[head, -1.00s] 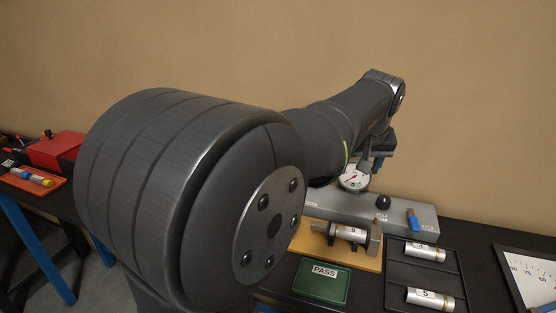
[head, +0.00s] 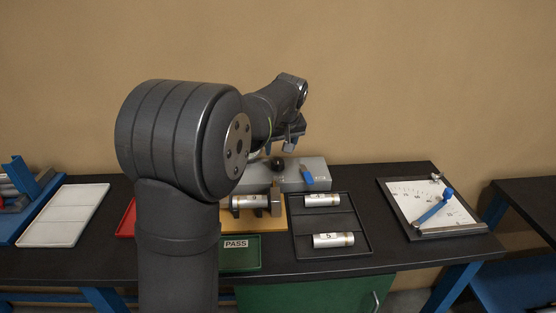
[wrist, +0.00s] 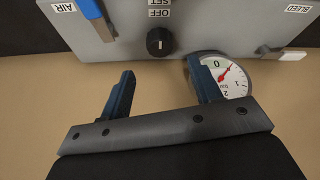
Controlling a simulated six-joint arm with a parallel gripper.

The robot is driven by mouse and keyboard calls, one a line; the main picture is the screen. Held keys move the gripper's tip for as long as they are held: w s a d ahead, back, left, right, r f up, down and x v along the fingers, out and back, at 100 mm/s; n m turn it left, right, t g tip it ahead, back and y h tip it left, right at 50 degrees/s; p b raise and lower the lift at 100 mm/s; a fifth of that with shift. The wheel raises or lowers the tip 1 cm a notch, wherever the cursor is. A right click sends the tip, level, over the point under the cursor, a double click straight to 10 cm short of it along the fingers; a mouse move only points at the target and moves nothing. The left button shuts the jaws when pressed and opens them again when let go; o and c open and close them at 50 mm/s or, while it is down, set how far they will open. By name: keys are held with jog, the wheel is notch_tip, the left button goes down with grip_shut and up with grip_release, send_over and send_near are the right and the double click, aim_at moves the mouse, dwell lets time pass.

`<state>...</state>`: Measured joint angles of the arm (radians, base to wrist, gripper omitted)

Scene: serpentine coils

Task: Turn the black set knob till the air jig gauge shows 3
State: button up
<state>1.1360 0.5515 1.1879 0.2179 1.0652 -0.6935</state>
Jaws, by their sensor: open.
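The black set knob (wrist: 159,41) sits on the grey air jig (wrist: 120,20) in the wrist view, its pale mark in line with the SET and OFF labels. It also shows in the head view (head: 277,163). My gripper (wrist: 160,67) is open and empty, its two blue fingers apart; the knob appears beyond their tips, roughly between them. In the head view my gripper (head: 289,146) is above the jig by the knob. The round gauge (wrist: 232,80) is partly covered by one finger; its red needle points between 0 and 1. In the head view my arm mostly hides the gauge.
A blue lever (wrist: 95,18) is by the AIR label and a pale lever (wrist: 292,55) by BLEED. In front of the jig are a numbered cylinder (head: 248,200), a black tray (head: 352,197) with two cylinders and a green PASS tray (head: 240,262).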

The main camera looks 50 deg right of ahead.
aim_at(277, 161)
jog(key=x, duration=0.7)
jog(key=shift+f, duration=0.2)
jog(key=c, duration=1)
jog(key=shift+m, duration=0.4)
jog(key=m+g+h, duration=0.1)
jog(key=m, duration=0.2)
jog(key=shift+w+a, duration=0.1)
jog(key=shift+w, duration=0.05)
jog(key=shift+w+m+g+h, duration=0.15)
jog(key=shift+m+g, duration=0.25)
jog(key=shift+m, duration=0.55)
jog(key=shift+s+m+g+h, duration=0.15)
jog(key=shift+m+g, duration=0.25)
jog(key=shift+m, duration=0.55)
jog(key=shift+w, duration=0.1)
